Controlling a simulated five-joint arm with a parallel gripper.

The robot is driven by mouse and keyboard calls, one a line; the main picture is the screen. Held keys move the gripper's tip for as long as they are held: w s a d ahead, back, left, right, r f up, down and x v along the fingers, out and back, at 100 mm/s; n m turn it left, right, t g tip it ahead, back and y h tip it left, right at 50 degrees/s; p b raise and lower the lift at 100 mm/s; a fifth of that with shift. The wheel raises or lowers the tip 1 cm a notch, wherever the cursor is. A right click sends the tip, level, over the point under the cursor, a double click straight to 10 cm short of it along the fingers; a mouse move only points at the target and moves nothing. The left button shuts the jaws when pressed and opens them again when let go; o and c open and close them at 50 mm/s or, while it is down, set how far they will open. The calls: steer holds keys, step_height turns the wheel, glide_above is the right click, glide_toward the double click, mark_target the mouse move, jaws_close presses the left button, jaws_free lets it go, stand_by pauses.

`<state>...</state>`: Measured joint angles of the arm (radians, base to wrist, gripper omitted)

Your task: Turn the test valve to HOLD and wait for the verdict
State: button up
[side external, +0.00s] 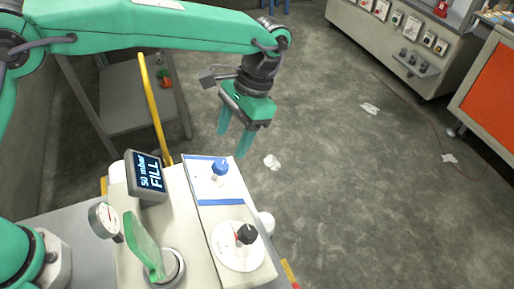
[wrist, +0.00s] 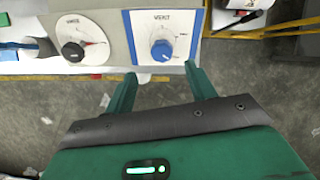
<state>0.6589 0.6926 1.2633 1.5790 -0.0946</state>
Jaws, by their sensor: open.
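A black knob with a red pointer sits on a round white dial (side external: 238,258) on the test rig; the black knob (side external: 245,234) also shows at left in the wrist view (wrist: 73,50). Its lettering is too small to read surely. A blue knob (side external: 220,167) on a blue-edged panel appears marked VENT and shows in the wrist view (wrist: 162,50). The display (side external: 147,177) reads 50 mbar FILL. A green glove (side external: 144,246) stands on a round metal mount. My gripper (side external: 231,145) is open and empty, beyond the rig's far edge, apart from both knobs.
A round gauge (side external: 105,220) stands beside the glove. A yellow rail (side external: 155,108) rises behind the display. A grey shelf unit (side external: 135,98) stands at left. A bench (side external: 400,45) and an orange-fronted cabinet (side external: 493,90) are at right. Scraps lie on the otherwise open floor.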

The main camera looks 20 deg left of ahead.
mark_target(221, 164)
steer(key=m, duration=0.4)
steer(key=shift+f, duration=0.1)
steer(key=shift+x, duration=3.8)
steer(key=shift+w+a, duration=0.1)
steer(key=shift+c, duration=0.3)
steer(key=c, duration=0.9)
